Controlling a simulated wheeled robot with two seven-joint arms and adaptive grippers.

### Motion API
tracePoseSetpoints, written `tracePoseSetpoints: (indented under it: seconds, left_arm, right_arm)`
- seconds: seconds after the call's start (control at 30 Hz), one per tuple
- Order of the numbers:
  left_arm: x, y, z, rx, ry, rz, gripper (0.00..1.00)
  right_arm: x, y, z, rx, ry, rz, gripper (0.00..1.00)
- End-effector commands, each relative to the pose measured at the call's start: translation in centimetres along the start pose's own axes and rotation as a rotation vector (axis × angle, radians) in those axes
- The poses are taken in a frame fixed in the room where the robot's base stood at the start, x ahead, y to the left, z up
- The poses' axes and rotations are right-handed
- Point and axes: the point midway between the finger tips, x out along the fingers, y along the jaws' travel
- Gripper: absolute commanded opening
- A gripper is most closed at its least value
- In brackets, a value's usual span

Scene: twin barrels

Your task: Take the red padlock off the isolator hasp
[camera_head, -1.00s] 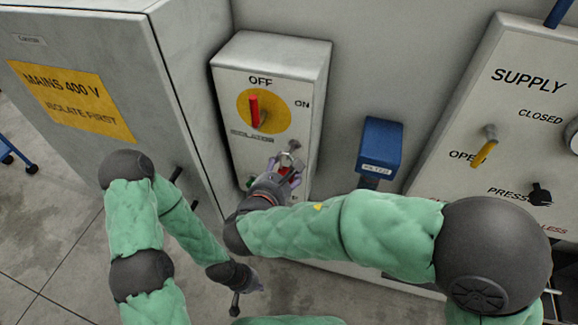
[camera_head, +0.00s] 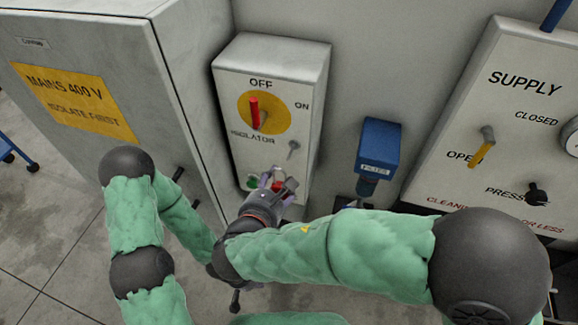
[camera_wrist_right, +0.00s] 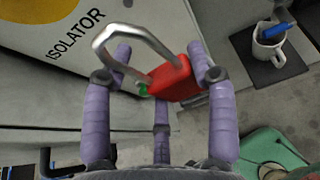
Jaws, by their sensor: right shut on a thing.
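The isolator box (camera_head: 270,75) stands at the centre of the head view, with a red handle (camera_head: 254,112) on a yellow disc. Its small grey hasp (camera_head: 293,148) shows bare below the disc. My right gripper (camera_head: 274,180) is in front of the box's lower part, below and apart from the hasp. In the right wrist view it is shut on the red padlock (camera_wrist_right: 172,78), whose grey shackle (camera_wrist_right: 135,38) curves up and left, with nothing seen through it. My left gripper (camera_head: 236,302) hangs low, partly hidden behind the right arm; its fingers are too small to judge.
A grey cabinet with a yellow mains sign (camera_head: 78,101) stands at left. A blue box (camera_head: 379,146) is on the wall at right, then the supply panel (camera_head: 490,120). A white mug (camera_wrist_right: 268,45) sits on a dark mat in the wrist view. Floor shows at lower left.

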Motion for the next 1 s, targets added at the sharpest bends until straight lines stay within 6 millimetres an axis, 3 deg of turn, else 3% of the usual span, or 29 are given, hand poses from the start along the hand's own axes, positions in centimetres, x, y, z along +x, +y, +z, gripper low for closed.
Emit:
tracePoseSetpoints:
  seconds: [0.5,0.87,1.0]
  left_arm:
    - [-1.0,0.3,0.0,0.000,0.000,0.000,0.00]
    - [-0.9,0.3,0.0,0.000,0.000,0.000,0.00]
    - [-0.1,0.0,0.0,0.000,0.000,0.000,0.00]
  right_arm:
    - [-3.7,0.0,-1.4,-0.001,-0.002,0.001,0.29]
    - [-3.7,0.0,-1.6,0.000,-0.001,-0.001,0.29]
    - [-1.9,-0.5,-2.1,0.002,0.001,-0.008,0.29]
